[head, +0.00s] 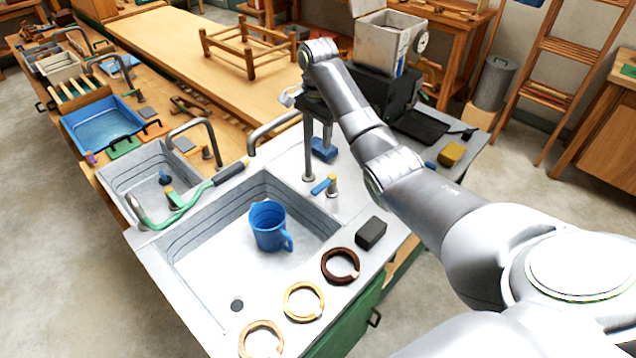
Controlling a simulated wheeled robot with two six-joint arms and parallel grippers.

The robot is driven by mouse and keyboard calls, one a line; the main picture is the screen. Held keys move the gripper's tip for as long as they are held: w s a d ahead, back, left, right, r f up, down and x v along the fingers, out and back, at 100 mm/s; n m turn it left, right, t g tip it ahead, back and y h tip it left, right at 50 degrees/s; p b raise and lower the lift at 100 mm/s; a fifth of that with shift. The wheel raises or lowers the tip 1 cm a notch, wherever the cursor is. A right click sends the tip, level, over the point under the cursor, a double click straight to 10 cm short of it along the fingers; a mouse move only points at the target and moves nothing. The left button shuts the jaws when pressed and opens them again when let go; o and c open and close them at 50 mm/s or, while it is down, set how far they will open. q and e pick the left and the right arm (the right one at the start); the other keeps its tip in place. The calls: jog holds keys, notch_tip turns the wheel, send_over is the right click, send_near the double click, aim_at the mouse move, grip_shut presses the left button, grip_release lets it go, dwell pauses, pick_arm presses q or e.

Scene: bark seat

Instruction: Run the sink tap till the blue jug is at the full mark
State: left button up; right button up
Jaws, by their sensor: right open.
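The blue jug (270,228) stands upright in the right basin of the metal sink (205,297), its handle towards the lower right. Its inside is too small to read a water level or mark. The grey sink tap (275,129) rises behind the basin, its spout curving left; no stream of water shows. A short blue lever with a tan knob (322,186) sits on the counter beside the tap's foot. My right gripper (318,128) is open, above the counter beside the tap post and behind the lever, apart from the jug. My left gripper is out of view.
Several rings, including a dark brown one (340,266), and a black block (371,233) lie along the sink's front rim. A green hooked tool (190,208) lies across the basin divider. A second tap (193,124) serves the left basin.

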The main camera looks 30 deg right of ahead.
jog(key=b, duration=0.8)
send_near(318, 188)
notch_tip(318, 188, down, 7)
jog(key=shift+r+p, duration=0.2)
jog(key=shift+p, duration=0.65)
jog(key=shift+f, duration=0.7)
jog(key=shift+c, duration=0.4)
grip_shut()
